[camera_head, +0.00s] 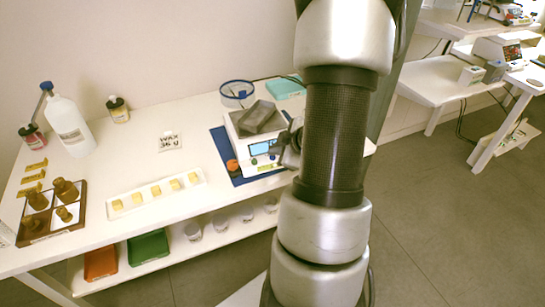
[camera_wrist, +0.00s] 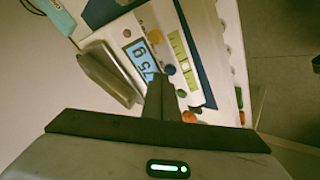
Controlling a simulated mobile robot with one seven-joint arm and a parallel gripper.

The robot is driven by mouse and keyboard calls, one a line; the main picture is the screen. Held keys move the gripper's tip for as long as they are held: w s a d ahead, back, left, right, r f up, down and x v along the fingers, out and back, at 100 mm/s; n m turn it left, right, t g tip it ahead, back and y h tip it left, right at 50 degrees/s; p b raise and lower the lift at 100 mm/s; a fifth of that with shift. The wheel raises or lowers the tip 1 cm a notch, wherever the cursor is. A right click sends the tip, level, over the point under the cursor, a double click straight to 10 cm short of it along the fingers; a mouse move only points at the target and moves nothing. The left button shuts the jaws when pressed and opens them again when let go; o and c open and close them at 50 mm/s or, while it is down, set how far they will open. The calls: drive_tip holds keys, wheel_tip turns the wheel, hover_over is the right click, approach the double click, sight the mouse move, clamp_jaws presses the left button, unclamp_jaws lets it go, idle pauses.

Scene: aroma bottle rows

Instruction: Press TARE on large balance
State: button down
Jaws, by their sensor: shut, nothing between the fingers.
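The large balance (camera_head: 240,147) is a white box with a lit blue display (camera_head: 262,147) on its front. A grey metal pan (camera_head: 258,117) rests on top. In the wrist view, the display (camera_wrist: 142,62) shows large digits turned sideways. Beside it are an orange button (camera_wrist: 155,37), blue buttons (camera_wrist: 169,69) and a yellow-green label strip (camera_wrist: 184,62). I cannot read which one is TARE. My gripper (camera_wrist: 162,82) is shut and empty, its fingertips over the button panel. Whether they touch it is unclear. In the head view, my gripper (camera_head: 288,150) is at the balance's front right, partly hidden by my arm.
The balance stands on a blue mat (camera_head: 218,146) on the white table. An orange object (camera_head: 232,166) sits at its front left. To the left are a white tray (camera_head: 126,207) of yellow blocks, a brown bottle rack (camera_head: 50,232) and a wash bottle (camera_head: 70,125).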

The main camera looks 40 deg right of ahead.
sight(275, 160)
drive_tip(key=shift+f+b, duration=0.3)
drive_tip(key=shift+f, duration=0.1)
idle(0.3)
drive_tip(key=shift+r, duration=0.15)
drive_tip(key=shift+r+p, duration=0.65)
drive_tip(key=shift+p, duration=0.2)
drive_tip(key=shift+r, duration=0.1)
wheel_tip(275, 160, up, 5)
drive_tip(key=p, duration=0.5)
idle(0.6)
